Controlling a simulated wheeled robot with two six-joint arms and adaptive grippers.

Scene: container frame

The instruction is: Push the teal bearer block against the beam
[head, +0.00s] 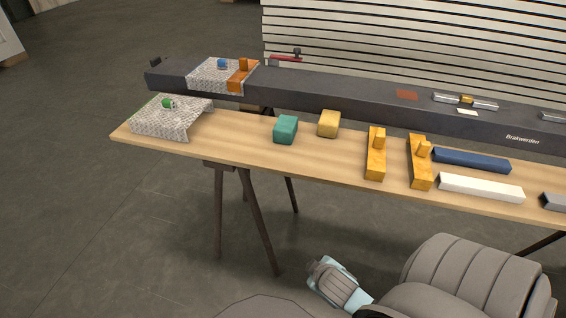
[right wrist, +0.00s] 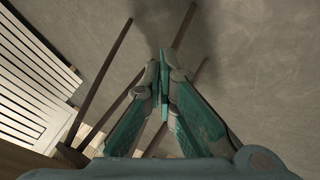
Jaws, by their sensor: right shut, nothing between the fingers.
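The teal bearer block (head: 285,129) sits on the wooden bench (head: 243,150) in the head view, left of a yellow block. The dark grey beam (head: 335,87) runs along the back of the bench; a strip of wood shows between it and the teal block, so they look apart. My right gripper (right wrist: 163,92) is shut and empty in the right wrist view, with bare floor and trestle legs beyond it. My right arm shows low in the head view, in front of and below the bench, well away from the teal block. My left gripper is not in view.
Right of the teal block are a yellow block (head: 329,123), two orange-yellow stepped pieces (head: 375,160) (head: 420,170), a blue bar (head: 471,160) and a white bar (head: 481,187). A patterned cover (head: 165,122) lies at the bench's left end. Bench space before the teal block is clear.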

